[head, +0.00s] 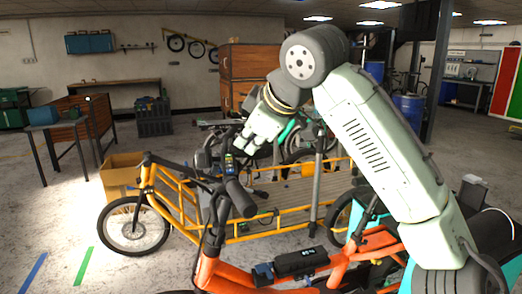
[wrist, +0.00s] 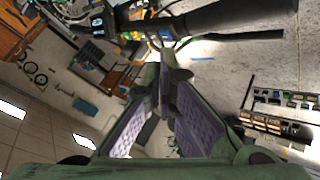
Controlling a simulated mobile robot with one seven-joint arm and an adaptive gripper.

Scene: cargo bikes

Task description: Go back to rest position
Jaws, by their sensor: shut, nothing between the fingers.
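My gripper (wrist: 168,68) shows in the wrist view with its two green, purple-padded fingers meeting at the tips, shut and empty. In the head view my pale green arm rises from the right, bends at a dark grey joint and reaches down to the left. Its end is above the yellow cargo bike (head: 283,222), near the black handlebar; the fingers are hard to make out there. In the wrist view a black bar (wrist: 230,25) of the bike crosses just beyond the fingertips. I cannot tell whether they touch.
A cardboard box (head: 120,176) stands behind the yellow bike's front wheel. Open floor lies at the lower left.

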